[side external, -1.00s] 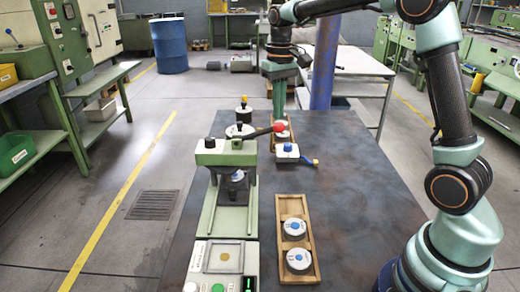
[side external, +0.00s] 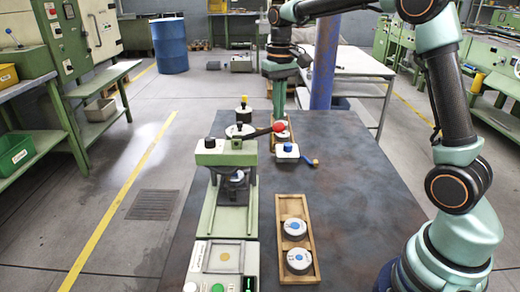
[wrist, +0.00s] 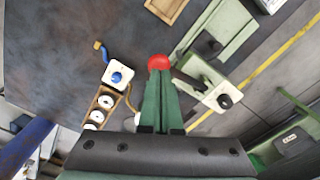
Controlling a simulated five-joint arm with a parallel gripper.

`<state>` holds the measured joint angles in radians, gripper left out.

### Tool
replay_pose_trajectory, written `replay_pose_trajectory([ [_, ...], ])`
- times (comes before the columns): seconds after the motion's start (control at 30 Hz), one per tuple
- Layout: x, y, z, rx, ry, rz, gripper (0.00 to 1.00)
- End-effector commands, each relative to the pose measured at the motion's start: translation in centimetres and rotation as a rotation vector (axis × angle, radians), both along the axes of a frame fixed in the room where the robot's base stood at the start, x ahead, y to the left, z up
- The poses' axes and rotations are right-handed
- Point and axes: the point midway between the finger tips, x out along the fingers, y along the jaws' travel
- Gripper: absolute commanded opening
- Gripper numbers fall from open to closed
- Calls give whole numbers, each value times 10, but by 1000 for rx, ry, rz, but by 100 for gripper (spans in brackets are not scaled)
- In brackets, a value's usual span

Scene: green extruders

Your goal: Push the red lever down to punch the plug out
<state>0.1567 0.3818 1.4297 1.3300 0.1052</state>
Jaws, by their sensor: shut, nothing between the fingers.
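The red lever knob (side external: 279,127) sits at the right end of a dark lever arm on the green press (side external: 226,155). The lever reaches right and slightly up from the press head. My gripper (side external: 279,117) points down just over the knob, its green fingers together. In the wrist view the red knob (wrist: 159,62) shows at the fingertips of my gripper (wrist: 160,75); I cannot tell whether they touch. A dark fixture (side external: 236,187) stands under the press head. I cannot make out a plug in it.
A white block with a blue knob and an orange-tipped handle (side external: 287,153) stands right of the press. A wooden tray (side external: 279,208) with white discs lies in front of it; another tray is behind. A control panel (side external: 222,285) is at the front. The dark tabletop (side external: 365,185) is clear at right.

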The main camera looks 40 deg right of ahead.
Motion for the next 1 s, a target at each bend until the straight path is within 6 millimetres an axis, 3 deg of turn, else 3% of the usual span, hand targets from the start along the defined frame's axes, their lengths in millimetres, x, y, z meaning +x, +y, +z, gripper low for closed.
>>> replay_pose_trajectory([
  [0.57,0,0,-3,0,1,0,0],
  [1.0,0,0,-45,1,3,0,0],
])
